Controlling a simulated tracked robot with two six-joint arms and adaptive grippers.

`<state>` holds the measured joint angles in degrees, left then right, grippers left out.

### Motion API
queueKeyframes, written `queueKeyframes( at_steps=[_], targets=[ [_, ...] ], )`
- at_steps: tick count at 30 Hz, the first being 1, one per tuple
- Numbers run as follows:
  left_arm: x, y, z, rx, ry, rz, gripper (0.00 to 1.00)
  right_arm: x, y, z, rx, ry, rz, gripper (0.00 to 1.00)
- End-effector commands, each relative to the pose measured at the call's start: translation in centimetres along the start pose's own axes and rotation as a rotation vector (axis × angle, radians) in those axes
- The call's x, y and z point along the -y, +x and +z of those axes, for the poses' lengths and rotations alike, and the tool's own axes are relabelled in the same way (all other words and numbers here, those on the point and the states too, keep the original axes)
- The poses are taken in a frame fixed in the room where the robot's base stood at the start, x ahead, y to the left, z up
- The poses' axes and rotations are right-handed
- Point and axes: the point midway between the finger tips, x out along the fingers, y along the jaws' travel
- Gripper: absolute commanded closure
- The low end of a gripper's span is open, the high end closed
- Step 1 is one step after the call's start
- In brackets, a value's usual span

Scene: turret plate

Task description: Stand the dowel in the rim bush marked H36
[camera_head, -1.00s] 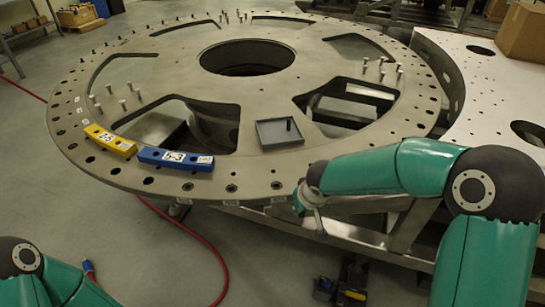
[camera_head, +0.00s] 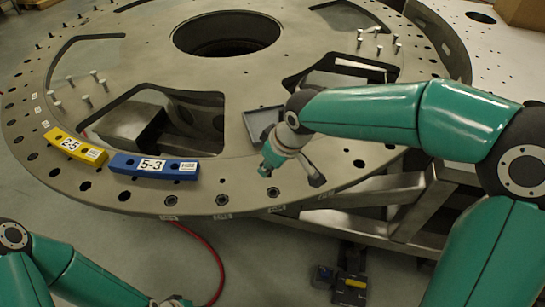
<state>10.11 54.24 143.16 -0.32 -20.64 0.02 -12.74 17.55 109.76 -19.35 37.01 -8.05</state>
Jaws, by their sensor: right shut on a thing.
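My right gripper (camera_head: 313,177) is over the near right part of the turret plate's rim (camera_head: 120,192), below the grey tray in the picture. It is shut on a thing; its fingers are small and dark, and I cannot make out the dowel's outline. Rim bushes show along the near edge: one at the left (camera_head: 171,200), one in the middle (camera_head: 222,199) and one at the right (camera_head: 273,192), just left of the gripper and apart from it. Small labels sit below them, too small to read, so I cannot tell which is H36. My left gripper's fingers are out of view.
A blue block marked 5-3 (camera_head: 153,166) and a yellow block marked 2-5 (camera_head: 75,146) lie on the rim at the left. The grey tray (camera_head: 252,124) is partly hidden by my right arm. Upright bolts (camera_head: 103,82) stand on the plate beside large openings.

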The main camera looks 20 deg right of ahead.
Motion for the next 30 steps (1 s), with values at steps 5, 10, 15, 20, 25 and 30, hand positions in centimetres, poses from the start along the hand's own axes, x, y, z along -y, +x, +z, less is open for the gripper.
queueKeyframes(
  at_steps=[5, 10, 15, 20, 25, 30],
  targets=[
    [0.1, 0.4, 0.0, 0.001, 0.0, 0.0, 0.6, -0.8, 0.2, 1.0, 0.001, 0.024, 0.01, 1.0],
    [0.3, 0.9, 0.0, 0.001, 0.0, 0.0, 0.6, -1.1, 0.8, 1.6, 0.0, 0.034, 0.014, 1.0],
    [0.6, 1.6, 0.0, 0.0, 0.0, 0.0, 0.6, -1.2, 1.6, 2.0, 0.0, 0.037, 0.015, 1.0],
    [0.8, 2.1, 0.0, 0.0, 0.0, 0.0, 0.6, -1.2, 2.3, 2.4, 0.001, 0.038, 0.016, 1.0],
    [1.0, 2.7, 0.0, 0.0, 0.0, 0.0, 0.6, -1.2, 3.1, 2.7, 0.001, 0.038, 0.016, 1.0],
    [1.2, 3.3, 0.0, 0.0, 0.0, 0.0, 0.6, -1.3, 3.9, 3.0, 0.001, 0.038, 0.016, 1.0]
  ],
)
